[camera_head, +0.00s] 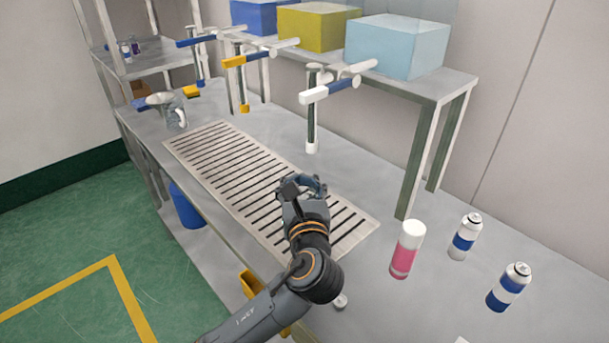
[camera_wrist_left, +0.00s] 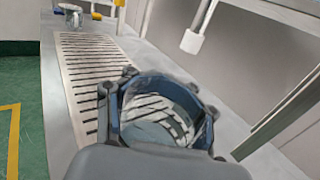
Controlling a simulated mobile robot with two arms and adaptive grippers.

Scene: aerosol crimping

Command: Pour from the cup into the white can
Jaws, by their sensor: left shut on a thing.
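My left gripper (camera_head: 308,184) is above the near end of the slatted grate. In the left wrist view it is shut around a clear, bluish cup (camera_wrist_left: 160,112). The cup's round mouth faces the camera and the slats show through it; I cannot tell whether it holds liquid. Two white cans with blue bands, one farther back (camera_head: 465,237) and one nearer (camera_head: 509,288), stand upright at the right of the bench, apart from the gripper. Beside them stands a pink can with a white top (camera_head: 407,249). No plain white can is clearly visible. My right gripper is out of view.
The slatted grate (camera_head: 215,165) runs along the bench. Dispensing taps with blue, yellow and white (camera_head: 313,95) handles hang over its back side, below coloured tanks on a shelf. A shelf leg (camera_head: 405,185) stands behind the cans. A clear jug (camera_head: 176,115) is at the far end.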

